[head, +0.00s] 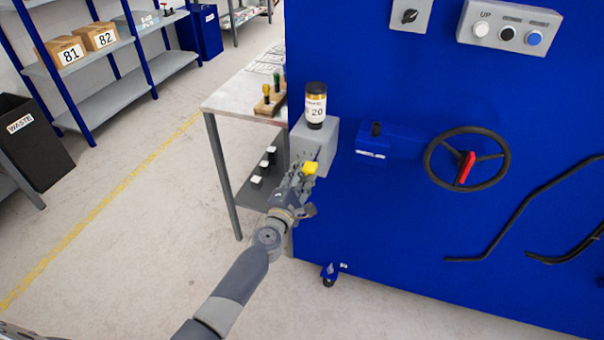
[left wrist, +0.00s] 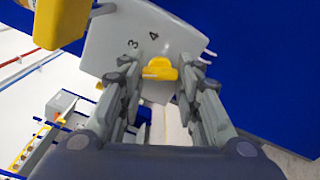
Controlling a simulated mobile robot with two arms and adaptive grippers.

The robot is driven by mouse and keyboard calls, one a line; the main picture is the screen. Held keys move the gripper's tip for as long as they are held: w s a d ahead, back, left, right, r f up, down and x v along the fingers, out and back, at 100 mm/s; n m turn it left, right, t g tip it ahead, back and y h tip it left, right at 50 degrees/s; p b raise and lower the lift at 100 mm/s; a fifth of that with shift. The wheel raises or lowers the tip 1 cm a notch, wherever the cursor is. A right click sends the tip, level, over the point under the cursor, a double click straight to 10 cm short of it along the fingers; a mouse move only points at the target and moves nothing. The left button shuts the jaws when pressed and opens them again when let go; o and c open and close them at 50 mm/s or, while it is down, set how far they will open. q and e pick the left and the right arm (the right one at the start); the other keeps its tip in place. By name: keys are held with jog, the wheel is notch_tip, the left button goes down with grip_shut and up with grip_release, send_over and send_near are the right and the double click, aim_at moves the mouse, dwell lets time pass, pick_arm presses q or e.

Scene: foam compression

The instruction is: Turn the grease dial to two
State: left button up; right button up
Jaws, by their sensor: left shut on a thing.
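The grease dial (left wrist: 160,70) is a small yellow knob on a grey box, with the numerals 3 and 4 beside it in the left wrist view. In the head view the grey box (head: 328,135) is on the left side of the blue machine. My left gripper (head: 303,178) reaches up to this box; its fingers (left wrist: 160,80) are on both sides of the yellow dial and shut on it. In the head view a yellow piece (head: 310,168) shows by the fingertips. The dial's pointed setting and the numeral 2 cannot be made out. My right gripper is not in view.
A jar labelled 20 (head: 315,105) stands on the grey box. The blue machine (head: 390,245) carries a black handwheel (head: 467,158) with a red handle. A table (head: 235,97) with coloured-handled tools stands behind left. A larger yellow part (left wrist: 60,22) hangs close by.

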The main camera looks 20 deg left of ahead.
pick_arm(q)
jog(key=shift+m, duration=0.4)
jog(key=o, duration=1)
jog(key=shift+o, duration=0.2)
jog(key=s, duration=1.2)
jog(key=shift+a, duration=0.2)
